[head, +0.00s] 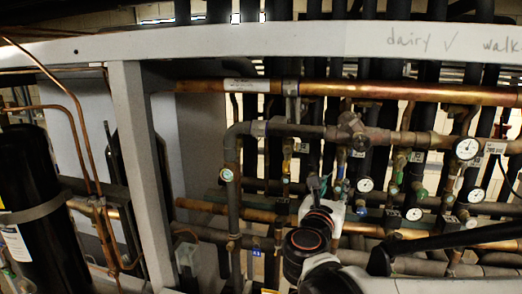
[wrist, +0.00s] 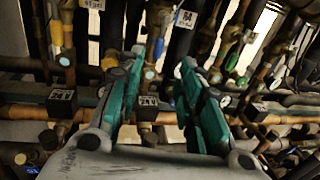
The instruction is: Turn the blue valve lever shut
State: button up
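My gripper (wrist: 160,60) is open, with its two teal fingers spread apart and nothing held between them. A small blue valve lever (wrist: 158,48) shows between the fingertips in the wrist view, on a vertical valve beyond them; I cannot tell whether they touch it. In the head view my gripper (head: 322,186) is at the pipes in the middle, largely hidden behind my own white wrist. A blue lever (head: 338,188) shows just right of it. Another blue handle (head: 362,208) is lower right. I cannot tell which one the task means, nor its exact angle.
Yellow (wrist: 68,40) and green (wrist: 232,60) valve levers stand on either side. Several gauges (head: 467,148) hang at the right. A copper pipe (head: 400,92) crosses above, and a white frame post (head: 140,160) stands left. Pipes crowd the space around my gripper.

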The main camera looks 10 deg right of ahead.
aim_at(341, 171)
jog(key=p+x, duration=0.1)
jog(key=x, duration=1.1)
jog(key=shift+c, duration=0.4)
grip_shut()
